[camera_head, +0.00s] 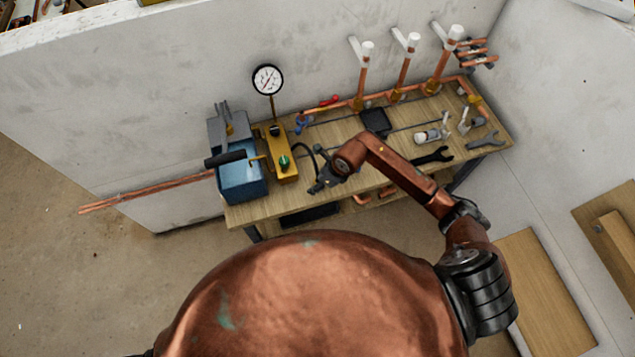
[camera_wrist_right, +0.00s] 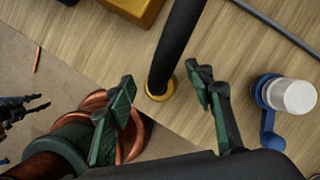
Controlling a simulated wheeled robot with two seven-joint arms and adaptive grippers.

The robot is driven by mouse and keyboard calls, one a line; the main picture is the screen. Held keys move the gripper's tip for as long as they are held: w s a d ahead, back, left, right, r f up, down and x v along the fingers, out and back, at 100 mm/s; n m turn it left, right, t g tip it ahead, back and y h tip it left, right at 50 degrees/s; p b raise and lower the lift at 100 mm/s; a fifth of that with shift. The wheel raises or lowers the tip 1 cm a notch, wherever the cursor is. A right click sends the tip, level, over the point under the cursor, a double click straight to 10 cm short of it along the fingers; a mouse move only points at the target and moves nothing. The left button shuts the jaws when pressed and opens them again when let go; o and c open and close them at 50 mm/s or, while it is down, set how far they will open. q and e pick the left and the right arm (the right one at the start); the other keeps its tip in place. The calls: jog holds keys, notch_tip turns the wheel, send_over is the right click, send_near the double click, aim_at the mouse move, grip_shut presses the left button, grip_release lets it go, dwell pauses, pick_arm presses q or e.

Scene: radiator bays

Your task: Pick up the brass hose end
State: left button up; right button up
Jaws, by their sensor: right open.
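The brass hose end (camera_wrist_right: 160,91) is a small brass ring at the tip of the black hose (camera_wrist_right: 178,45), over the bench's front edge in the right wrist view. My right gripper (camera_wrist_right: 163,84) is open, with one green-padded finger on each side of the hose end and gaps between. In the head view the hose (camera_head: 298,151) arches from the yellow pump block (camera_head: 281,160) toward my right gripper (camera_head: 319,184), which hides the brass end there. A small dark claw (camera_wrist_right: 25,107) at the left of the wrist view looks like my left gripper; its opening is unclear.
The wooden bench (camera_head: 330,211) carries a blue tank (camera_head: 240,182), a pressure gauge (camera_head: 268,80), upright copper pipes (camera_head: 404,77) and a dark spanner (camera_head: 433,156). A blue part with a white cap (camera_wrist_right: 293,96) stands right of my fingers. Copper coils (camera_wrist_right: 134,133) lie below.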

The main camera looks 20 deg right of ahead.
jog(key=c, duration=1)
jog(key=shift+r, duration=0.15)
jog(key=shift+r, duration=0.6)
jog(key=s+r, duration=0.4)
jog(key=r, duration=0.1)
jog(key=s+r, duration=0.5)
jog(key=r, duration=0.1)
jog(key=s+r, duration=0.5)
jog(key=shift+a+r+p, duration=0.25)
jog(key=shift+p, duration=0.1)
jog(key=shift+f, duration=0.1)
